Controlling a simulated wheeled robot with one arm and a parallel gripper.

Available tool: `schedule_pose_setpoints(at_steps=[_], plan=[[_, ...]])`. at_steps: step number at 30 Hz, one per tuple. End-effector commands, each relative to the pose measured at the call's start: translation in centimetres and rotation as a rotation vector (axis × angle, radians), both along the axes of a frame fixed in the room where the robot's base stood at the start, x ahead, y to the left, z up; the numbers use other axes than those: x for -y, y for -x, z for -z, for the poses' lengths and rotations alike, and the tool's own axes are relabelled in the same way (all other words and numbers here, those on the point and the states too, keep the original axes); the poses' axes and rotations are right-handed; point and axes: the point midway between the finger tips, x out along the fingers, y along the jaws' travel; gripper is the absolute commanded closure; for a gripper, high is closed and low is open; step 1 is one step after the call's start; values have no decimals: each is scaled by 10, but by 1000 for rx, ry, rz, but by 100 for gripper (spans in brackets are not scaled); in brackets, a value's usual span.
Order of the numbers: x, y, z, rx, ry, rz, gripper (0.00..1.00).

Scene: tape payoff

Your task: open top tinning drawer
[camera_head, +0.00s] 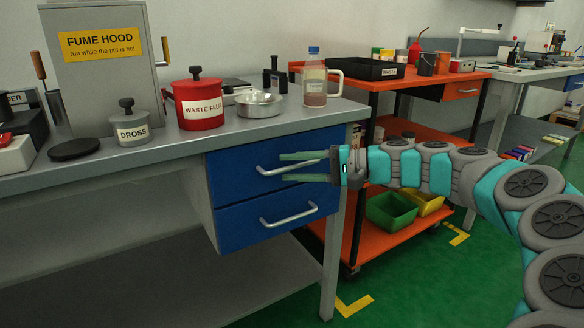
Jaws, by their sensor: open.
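The top tinning drawer (230,176) is the upper of two blue drawers under the right end of the grey workbench, and it looks closed. Its silver bar handle (268,171) runs across the front. My gripper (281,167) reaches in from the right, with its two green fingers pointing left. The fingers are open, one above the other, and the handle shows between them. I cannot tell whether they touch the handle. The lower blue drawer (240,222) also looks closed, with its own silver handle (288,215).
On the bench (185,150) stand a red waste flux pot (198,108), a dross pot (131,128), a metal bowl (259,104) and a bottle (314,80). An orange cart (385,217) with green (391,212) and yellow bins stands right of the bench. Green floor shows in front.

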Motion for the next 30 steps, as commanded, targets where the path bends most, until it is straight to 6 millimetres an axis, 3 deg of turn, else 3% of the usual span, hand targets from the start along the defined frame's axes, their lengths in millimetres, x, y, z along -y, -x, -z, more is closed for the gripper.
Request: schedule_pose_setpoints(at_steps=[10, 22, 30], plan=[[-5, -1, 1, 0, 0, 2, 57], [-5, -1, 1, 0, 1, 2, 100], [-5, -1, 1, 0, 1, 2, 100]])
